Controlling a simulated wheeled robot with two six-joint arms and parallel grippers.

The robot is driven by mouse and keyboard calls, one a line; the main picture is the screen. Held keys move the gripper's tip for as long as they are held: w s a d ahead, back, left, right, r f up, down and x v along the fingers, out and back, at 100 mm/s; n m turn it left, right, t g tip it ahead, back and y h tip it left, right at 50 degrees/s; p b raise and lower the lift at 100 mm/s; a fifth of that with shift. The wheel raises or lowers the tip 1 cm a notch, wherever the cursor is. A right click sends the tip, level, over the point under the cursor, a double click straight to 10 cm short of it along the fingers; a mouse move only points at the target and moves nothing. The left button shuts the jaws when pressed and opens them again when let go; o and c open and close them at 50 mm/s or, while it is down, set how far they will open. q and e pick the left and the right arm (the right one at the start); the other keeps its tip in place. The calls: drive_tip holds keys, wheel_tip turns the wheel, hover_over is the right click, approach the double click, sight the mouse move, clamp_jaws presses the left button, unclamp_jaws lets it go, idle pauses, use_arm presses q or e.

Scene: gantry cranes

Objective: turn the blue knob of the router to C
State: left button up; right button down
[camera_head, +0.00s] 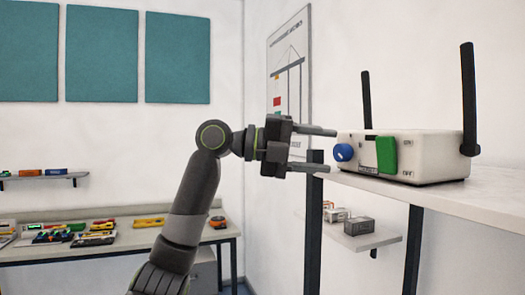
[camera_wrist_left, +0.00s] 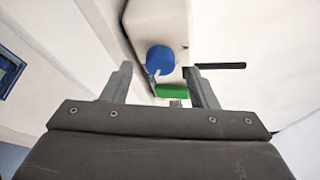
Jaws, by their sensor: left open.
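The white router (camera_head: 435,152) stands on a pale shelf, with two black antennas pointing up. Its blue knob (camera_head: 343,152) is on the front, left of a green switch (camera_head: 386,155) marked ON and OFF. My left gripper (camera_head: 332,150) is open, with its fingers pointing at the knob, one above and one below its height. In the left wrist view the blue knob (camera_wrist_left: 160,60) shows ahead, between the lines of the two fingers (camera_wrist_left: 160,82), and nothing is held. The knob's letter marks are too small to read. My right gripper is not in view.
The router's shelf (camera_head: 455,190) has its front edge just below the router. A lower shelf (camera_head: 350,238) with small boxes sits beneath it. A workbench (camera_head: 110,248) with several tools and a small wall shelf (camera_head: 40,177) are at the left.

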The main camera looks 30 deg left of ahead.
use_arm(q)
drive_tip(key=b+v, duration=0.4)
drive_tip(key=v, duration=1)
drive_tip(key=shift+s+a, duration=0.2)
